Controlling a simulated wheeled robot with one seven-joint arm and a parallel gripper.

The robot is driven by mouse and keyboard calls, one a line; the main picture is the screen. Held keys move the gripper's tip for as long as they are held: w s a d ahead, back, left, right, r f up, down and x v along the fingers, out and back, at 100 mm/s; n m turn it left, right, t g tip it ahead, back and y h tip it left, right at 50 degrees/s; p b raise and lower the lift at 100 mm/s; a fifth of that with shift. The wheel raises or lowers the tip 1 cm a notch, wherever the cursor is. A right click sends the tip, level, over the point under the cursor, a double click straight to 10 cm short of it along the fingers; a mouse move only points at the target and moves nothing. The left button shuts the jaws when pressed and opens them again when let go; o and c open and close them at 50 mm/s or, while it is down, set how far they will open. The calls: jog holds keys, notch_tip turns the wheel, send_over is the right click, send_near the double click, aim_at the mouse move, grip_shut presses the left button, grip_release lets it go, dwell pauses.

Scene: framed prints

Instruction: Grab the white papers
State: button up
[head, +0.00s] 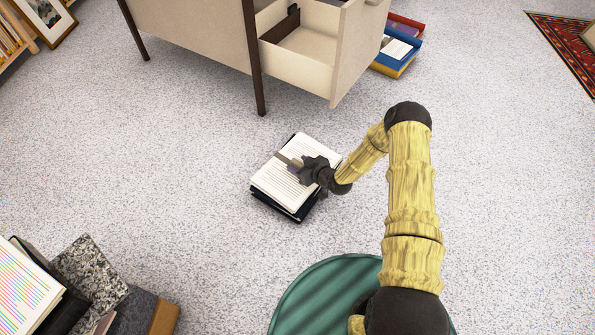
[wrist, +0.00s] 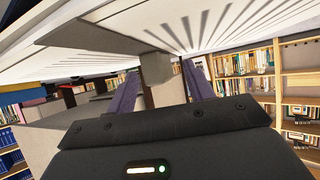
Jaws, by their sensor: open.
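The white papers (head: 272,183) are an open stack of lined pages on top of a dark-covered item (head: 293,213) on the floor, below the desk. My gripper (head: 298,165) is over their upper right part, low and pointing left. In the wrist view the printed pages (wrist: 245,22) fill the top, very near the jaws. The two purple fingers of my gripper (wrist: 158,88) stand apart, with a grey-beige piece showing between them. A grey-brown strip (head: 287,159) lies across the pages at the fingertips; whether it touches a finger, I cannot tell.
A beige desk (head: 195,30) with an open drawer (head: 310,55) stands just behind. Stacked books (head: 395,60) lie right of it. More books and a patterned grey block (head: 90,268) are at lower left. The speckled floor around the papers is clear.

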aim_at(300, 164)
jog(key=shift+c, duration=0.2)
grip_shut()
jog(key=shift+r, duration=0.2)
dwell(0.4)
notch_tip(300, 164, up, 10)
jog(key=p, duration=0.6)
jog(key=shift+f, duration=0.1)
